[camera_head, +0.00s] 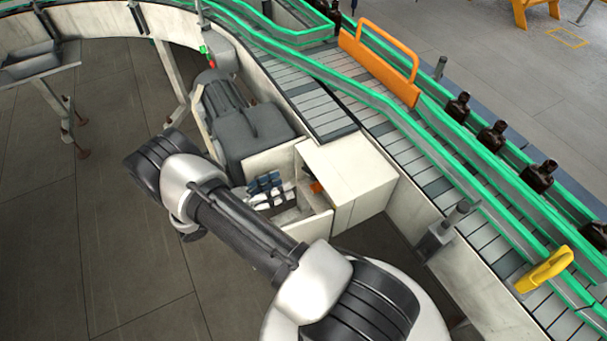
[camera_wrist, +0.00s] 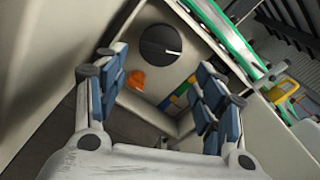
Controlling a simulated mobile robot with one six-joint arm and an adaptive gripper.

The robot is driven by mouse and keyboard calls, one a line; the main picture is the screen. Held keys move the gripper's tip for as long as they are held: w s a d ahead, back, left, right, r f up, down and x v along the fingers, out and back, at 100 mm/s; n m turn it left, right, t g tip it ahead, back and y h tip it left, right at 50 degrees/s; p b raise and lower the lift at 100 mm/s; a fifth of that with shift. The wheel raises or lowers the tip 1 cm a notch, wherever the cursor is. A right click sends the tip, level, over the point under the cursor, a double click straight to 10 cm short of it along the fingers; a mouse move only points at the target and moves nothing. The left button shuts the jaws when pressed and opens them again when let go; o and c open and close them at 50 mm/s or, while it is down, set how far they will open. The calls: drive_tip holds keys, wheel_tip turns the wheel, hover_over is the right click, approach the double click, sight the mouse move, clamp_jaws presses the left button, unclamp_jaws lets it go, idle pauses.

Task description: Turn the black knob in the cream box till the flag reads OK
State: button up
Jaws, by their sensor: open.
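The black knob (camera_wrist: 160,43) is a round dial with a white pointer line toward the right. It sits on the inner wall of the cream box (camera_head: 352,168), whose wall also shows in the wrist view (camera_wrist: 205,62). My gripper (camera_head: 266,184) is at the open side of the box. In the wrist view my gripper (camera_wrist: 158,62) is open and empty, its blue-padded fingers spread left and right below the knob, apart from it. An orange piece (camera_wrist: 136,80) lies below the knob. I see no readable OK; I cannot tell which part is the flag.
Yellow, green and blue patches (camera_wrist: 182,95) show low in the box. A conveyor (camera_head: 405,150) with green rails runs behind the box, with dark bottles (camera_head: 492,136) beyond. A grey machine (camera_head: 250,130) stands close to the left. The floor (camera_head: 110,230) at left is clear.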

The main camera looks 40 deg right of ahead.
sight(305, 172)
drive_tip(key=x, duration=0.8)
drive_tip(key=c, duration=0.8)
drive_tip(key=shift+m+b, duration=0.4)
drive_tip(key=shift+b, duration=0.05)
drive_tip(key=shift+w+d+m+b, duration=0.15)
drive_tip(key=shift+m+b, duration=1.2)
drive_tip(key=shift+m, duration=1.85)
drive_tip(key=shift+w+a+m+b, duration=0.15)
drive_tip(key=shift+m+b, duration=1.15)
drive_tip(key=shift+m, duration=1.9)
drive_tip(key=shift+d, duration=0.1)
